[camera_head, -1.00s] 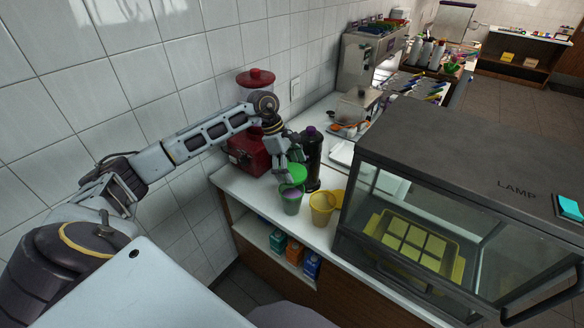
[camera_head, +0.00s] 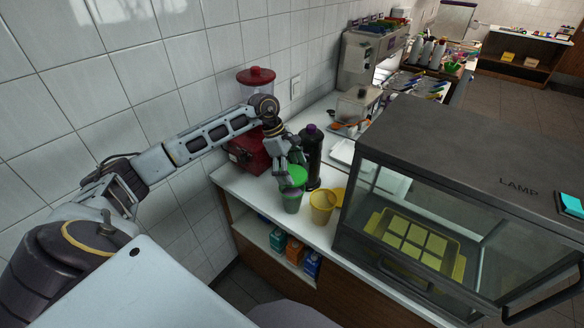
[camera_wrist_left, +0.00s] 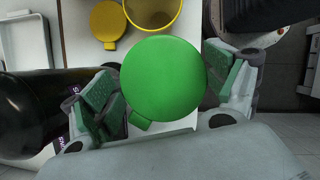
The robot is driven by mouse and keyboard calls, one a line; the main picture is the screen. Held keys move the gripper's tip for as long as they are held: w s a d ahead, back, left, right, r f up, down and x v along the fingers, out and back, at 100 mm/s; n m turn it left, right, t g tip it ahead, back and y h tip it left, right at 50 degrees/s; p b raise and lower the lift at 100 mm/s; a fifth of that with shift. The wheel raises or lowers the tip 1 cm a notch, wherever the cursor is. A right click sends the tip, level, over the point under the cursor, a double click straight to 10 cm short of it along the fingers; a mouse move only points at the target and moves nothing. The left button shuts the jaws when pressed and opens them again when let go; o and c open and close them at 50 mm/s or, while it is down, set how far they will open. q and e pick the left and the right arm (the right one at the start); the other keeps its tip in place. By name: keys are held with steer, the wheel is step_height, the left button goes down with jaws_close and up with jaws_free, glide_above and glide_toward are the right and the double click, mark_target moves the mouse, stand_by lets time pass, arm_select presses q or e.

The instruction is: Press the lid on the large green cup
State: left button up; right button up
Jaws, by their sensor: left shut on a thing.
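I cannot tell whether the lid is fully seated on the rim. In the left wrist view the lid (camera_wrist_left: 163,78) sits between the two green-padded fingers (camera_wrist_left: 165,88) and hides the cup's body. My right gripper is not in view.
A yellow cup (camera_head: 322,208) stands just right of the green cup, with a yellow lid (camera_wrist_left: 108,22) beside it. A dark bottle (camera_head: 312,160) stands close behind. A red machine (camera_head: 247,150) is at the left, and a glass display case (camera_head: 440,200) bounds the right.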

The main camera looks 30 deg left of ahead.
arm_select(q)
steer(key=shift+f+b, duration=0.35)
steer(key=shift+f, duration=0.75)
step_height(320, 180, down, 2)
steer(key=shift+f+b, duration=0.2)
steer(key=shift+b, duration=0.8)
steer(key=shift+r, duration=0.1)
steer(key=shift+b, duration=0.5)
stand_by(0.4)
steer(key=shift+f+b, duration=0.2)
steer(key=shift+b, duration=0.1)
stand_by(1.0)
steer(key=shift+f+b, duration=0.2)
steer(key=shift+b, duration=0.1)
stand_by(0.9)
